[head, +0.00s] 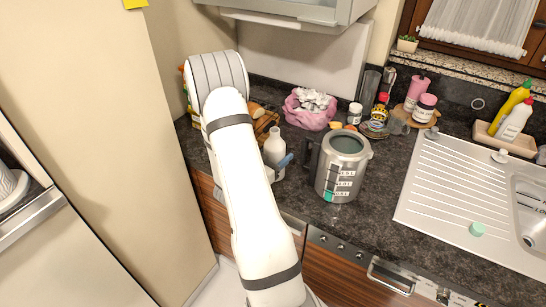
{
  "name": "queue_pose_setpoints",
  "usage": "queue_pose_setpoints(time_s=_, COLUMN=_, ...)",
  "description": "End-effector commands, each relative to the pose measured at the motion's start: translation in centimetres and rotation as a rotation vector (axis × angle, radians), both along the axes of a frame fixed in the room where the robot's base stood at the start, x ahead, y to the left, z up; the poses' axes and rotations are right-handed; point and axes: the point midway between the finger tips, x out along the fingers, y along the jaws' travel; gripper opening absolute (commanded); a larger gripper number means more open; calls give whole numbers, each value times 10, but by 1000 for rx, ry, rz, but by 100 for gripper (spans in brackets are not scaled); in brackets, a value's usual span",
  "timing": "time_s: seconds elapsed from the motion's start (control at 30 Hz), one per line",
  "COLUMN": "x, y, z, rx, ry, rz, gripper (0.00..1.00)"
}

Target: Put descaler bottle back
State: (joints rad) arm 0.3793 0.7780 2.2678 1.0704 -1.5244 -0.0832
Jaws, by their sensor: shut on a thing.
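A plain white bottle (274,148), which looks like the descaler bottle, is upright at the left part of the dark counter, left of the grey metal jug (342,168). No cap shows on its narrow neck. My gripper (285,161) is mostly hidden behind my own white arm; only a blue-grey part shows against the bottle's lower right side. It is shut on the bottle. Whether the bottle's base touches the counter is hidden. The jug is open at the top, with a level scale on its front. A mint-green cap (477,229) lies on the drainboard.
A pink bag (309,108) stands behind the bottle, with jars and small bottles to its right. A tray (505,140) by the sink holds a yellow bottle (510,108) and a white bottle with a red cap (514,121). The counter right of the jug is clear.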

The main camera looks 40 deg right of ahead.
Motion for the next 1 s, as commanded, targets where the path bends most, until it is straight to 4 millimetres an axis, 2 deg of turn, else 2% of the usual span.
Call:
queue_pose_setpoints(time_s=0.17, x=0, y=0, z=-5, rx=-1, ry=-1, rz=-1, gripper=27)
queue_pose_setpoints(time_s=0.2, x=0, y=0, z=-3, rx=0, ry=0, rz=-1, gripper=63)
queue_pose_setpoints(time_s=0.43, x=0, y=0, z=-3, rx=0, ry=0, rz=-1, gripper=82)
queue_pose_setpoints(time_s=0.77, x=-1, y=-1, z=2, rx=0, ry=1, rz=-1, gripper=82)
queue_pose_setpoints(time_s=0.87, x=0, y=13, z=-2, rx=1, ry=1, rz=3, gripper=82)
queue_pose_setpoints(time_s=1.0, x=-4, y=41, z=-2, rx=0, ry=1, rz=5, gripper=82)
